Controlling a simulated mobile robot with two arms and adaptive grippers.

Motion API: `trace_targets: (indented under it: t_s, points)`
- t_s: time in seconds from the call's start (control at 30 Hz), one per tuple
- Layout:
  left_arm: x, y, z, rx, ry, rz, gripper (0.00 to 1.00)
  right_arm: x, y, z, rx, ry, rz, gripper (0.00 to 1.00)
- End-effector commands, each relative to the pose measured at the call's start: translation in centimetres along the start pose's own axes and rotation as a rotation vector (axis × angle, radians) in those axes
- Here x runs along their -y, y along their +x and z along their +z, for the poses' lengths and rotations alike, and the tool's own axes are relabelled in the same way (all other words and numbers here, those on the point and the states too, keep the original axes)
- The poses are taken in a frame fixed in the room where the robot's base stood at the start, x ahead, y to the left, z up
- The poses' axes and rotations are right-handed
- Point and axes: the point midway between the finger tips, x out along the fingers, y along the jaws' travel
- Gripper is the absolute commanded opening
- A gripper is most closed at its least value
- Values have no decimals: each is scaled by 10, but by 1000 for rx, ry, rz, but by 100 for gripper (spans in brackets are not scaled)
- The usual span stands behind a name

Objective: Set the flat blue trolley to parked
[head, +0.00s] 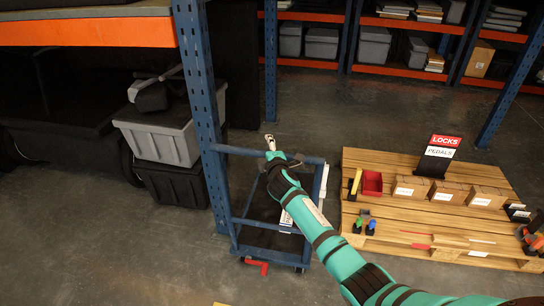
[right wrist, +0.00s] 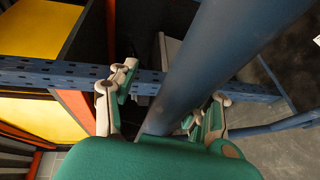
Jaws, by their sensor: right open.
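The flat blue trolley (head: 247,222) stands on the floor left of the pallet, with a blue tube frame and dark deck. A red pedal (head: 257,266) sticks out low at its near left corner. My right arm reaches across the trolley, hiding part of its deck and right side. My right gripper (head: 270,146) is at the trolley's top rail. In the right wrist view the right gripper (right wrist: 165,104) has its fingers apart. A thick blue tube (right wrist: 225,65) runs between them in the picture; I cannot tell if they touch it. My left gripper is not in view.
A blue rack upright (head: 203,110) stands close left of the trolley, beside a grey bin (head: 165,132) on a black one. A wooden pallet (head: 385,160) with boxes and a Locks/Pedals sign (head: 438,150) lies right. The floor in front of the trolley is clear.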

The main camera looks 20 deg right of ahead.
Motion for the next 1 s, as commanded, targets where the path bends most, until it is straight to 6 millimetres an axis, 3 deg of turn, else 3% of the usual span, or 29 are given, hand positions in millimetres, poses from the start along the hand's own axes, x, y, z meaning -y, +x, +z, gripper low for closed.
trace_targets:
  t_s: [0.4, 0.6, 1.0]
  points:
    - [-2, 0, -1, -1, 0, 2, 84, 1, -75, -1, -3, 0, 0, 49]
    - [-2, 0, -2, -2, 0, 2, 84, 0, -103, -1, -3, -1, 1, 49]
    - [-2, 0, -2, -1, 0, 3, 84, -1, -113, -1, -2, 0, 2, 49]
